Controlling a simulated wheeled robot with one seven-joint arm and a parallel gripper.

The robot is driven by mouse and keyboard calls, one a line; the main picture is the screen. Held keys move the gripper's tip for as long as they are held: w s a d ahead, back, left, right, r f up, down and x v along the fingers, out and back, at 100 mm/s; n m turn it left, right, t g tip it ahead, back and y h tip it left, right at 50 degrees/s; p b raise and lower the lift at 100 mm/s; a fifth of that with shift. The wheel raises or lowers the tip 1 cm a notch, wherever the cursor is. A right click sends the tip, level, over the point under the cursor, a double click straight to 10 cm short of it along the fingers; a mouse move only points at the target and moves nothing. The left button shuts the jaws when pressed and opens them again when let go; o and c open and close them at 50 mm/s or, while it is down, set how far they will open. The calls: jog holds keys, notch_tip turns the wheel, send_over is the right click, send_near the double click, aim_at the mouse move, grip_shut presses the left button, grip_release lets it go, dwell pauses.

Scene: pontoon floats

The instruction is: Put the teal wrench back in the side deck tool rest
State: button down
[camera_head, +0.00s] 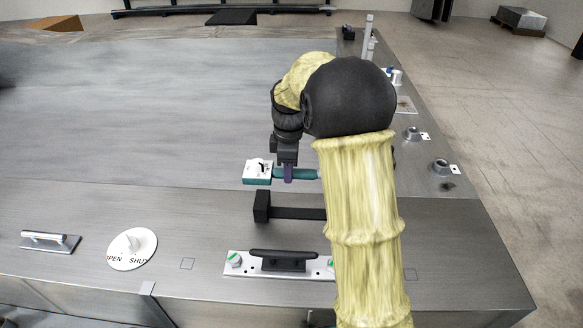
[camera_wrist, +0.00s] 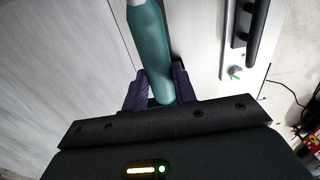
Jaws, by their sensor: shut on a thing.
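The teal wrench (camera_head: 257,173) has a white and teal head at its left end and a teal handle running right, partly hidden by my arm. My gripper (camera_head: 288,175) is shut on the handle just right of the head. It holds the wrench level, beyond a black bracket (camera_head: 262,207) with a low bar running right behind my arm; this looks like the tool rest. In the wrist view the teal handle (camera_wrist: 151,50) passes between the dark purple fingers of my gripper (camera_wrist: 160,88).
Nearer on the deck are a black cleat (camera_head: 283,261) on a white plate, a round white OPEN/SHUT dial (camera_head: 132,248) and a metal handle (camera_head: 50,241). Grey fittings (camera_head: 441,168) line the right edge. The deck left of the wrench is clear.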

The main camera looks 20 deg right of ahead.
dwell(0.3)
jog(key=shift+r, duration=0.15)
jog(key=shift+s+d+f, duration=0.1)
jog(key=shift+s+f, duration=0.05)
jog(key=shift+f, duration=0.45)
notch_tip(320, 180, down, 6)
jog(key=b, duration=0.3)
jog(key=shift+f+b, duration=0.2)
jog(key=shift+b, duration=0.15)
jog(key=shift+f, duration=0.75)
dwell(0.9)
jog(key=c, duration=1)
grip_release()
jog(key=shift+c, duration=0.2)
